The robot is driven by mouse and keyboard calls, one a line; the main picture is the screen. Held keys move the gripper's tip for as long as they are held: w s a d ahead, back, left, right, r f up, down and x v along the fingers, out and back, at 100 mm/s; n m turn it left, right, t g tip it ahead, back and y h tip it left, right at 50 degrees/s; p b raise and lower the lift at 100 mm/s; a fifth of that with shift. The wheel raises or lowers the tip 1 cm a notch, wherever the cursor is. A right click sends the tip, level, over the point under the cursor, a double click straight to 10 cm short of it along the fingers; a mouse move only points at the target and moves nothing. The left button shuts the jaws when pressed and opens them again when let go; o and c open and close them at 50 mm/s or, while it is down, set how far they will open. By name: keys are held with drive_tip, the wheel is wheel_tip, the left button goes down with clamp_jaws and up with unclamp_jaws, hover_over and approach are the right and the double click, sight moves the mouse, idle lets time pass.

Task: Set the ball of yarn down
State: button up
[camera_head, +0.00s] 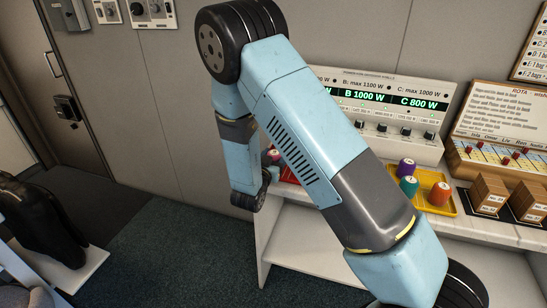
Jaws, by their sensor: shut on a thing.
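I do not see the ball of yarn for certain in the head view. My blue and grey arm crosses the middle of the picture, and its wrist hangs down at the left end of the counter. My gripper's fingers do not show, and what they hold is hidden. Beside the wrist, a small pinkish-red rounded thing (273,155) shows at the arm's edge, partly covered. A red tray (288,175) shows in part just below it.
The white counter (300,222) runs to the right. A yellow tray (447,203) on it holds purple, teal and orange rounded pieces. Wooden blocks (488,193) stand right of it. A control panel (385,108) stands behind. Dark floor (170,245) is open at left.

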drive_tip(key=shift+f, duration=0.1)
drive_tip(key=o, duration=1)
drive_tip(key=shift+o, duration=0.2)
drive_tip(key=shift+s+a, duration=0.1)
drive_tip(key=v, duration=1.3)
drive_tip(key=shift+s+a, duration=0.15)
drive_tip(key=shift+a, duration=0.3)
